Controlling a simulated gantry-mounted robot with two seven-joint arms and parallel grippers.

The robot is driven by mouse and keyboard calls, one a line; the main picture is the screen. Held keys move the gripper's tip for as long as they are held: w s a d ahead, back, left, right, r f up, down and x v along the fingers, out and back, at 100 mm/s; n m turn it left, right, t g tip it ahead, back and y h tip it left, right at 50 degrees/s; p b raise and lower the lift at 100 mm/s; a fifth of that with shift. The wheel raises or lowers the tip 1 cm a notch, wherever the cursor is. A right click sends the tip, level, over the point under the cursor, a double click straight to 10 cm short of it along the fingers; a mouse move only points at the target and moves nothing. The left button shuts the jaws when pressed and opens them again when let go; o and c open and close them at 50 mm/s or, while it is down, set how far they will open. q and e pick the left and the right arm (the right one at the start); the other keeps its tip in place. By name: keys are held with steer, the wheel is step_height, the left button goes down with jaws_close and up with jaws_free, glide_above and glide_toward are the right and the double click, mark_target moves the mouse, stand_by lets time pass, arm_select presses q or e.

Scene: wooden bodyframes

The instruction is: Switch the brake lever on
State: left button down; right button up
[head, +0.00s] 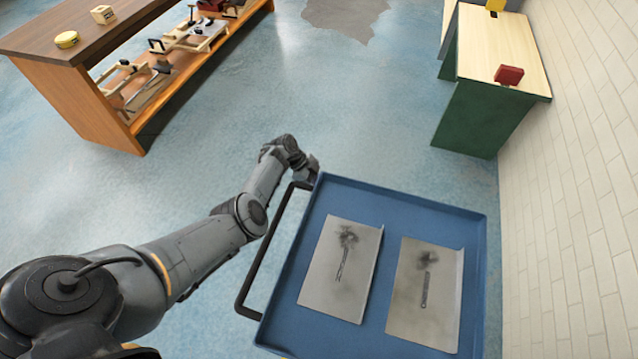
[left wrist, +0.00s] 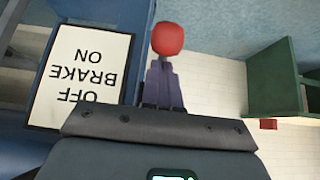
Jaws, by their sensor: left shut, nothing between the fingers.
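The brake lever shows as a round red knob (left wrist: 168,38) in the left wrist view; its shaft is hidden. A white sign (left wrist: 80,75) reading OFF, BRAKE, ON appears upside down to the left of the knob, on a blue surface. My left gripper (left wrist: 164,66) is shut and empty, its dark fingers pointing at the knob and overlapping its lower edge in the picture. I cannot tell whether they touch. In the head view my left gripper (head: 311,167) is at the top left corner of the blue cart (head: 400,191). The lever is not visible there. My right gripper is not in view.
The cart has a black handle (head: 262,262) and two metal sheets (head: 342,292) on top. A wooden shelf (head: 70,90) with tools stands at upper left. A green-sided table (head: 478,118) stands by the white brick wall (head: 570,190). The floor between is open.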

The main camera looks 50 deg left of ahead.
arm_select(q)
steer(key=shift+a+r+p, duration=0.1)
steer(key=shift+r+p, duration=0.35)
steer(key=p+v, duration=0.1)
steer(key=v, duration=0.1)
steer(key=p+v, duration=0.2)
steer(key=shift+w+d+r, duration=0.15)
steer(key=shift+d+r, duration=0.05)
steer(key=shift+d, duration=0.1)
steer(key=s+a+r+p, duration=0.2)
steer(key=s+a+r, duration=0.1)
steer(key=a+r, duration=0.2)
steer(key=shift+s+a+r, duration=0.25)
steer(key=shift+s+a, duration=0.1)
steer(key=shift+a, duration=0.5)
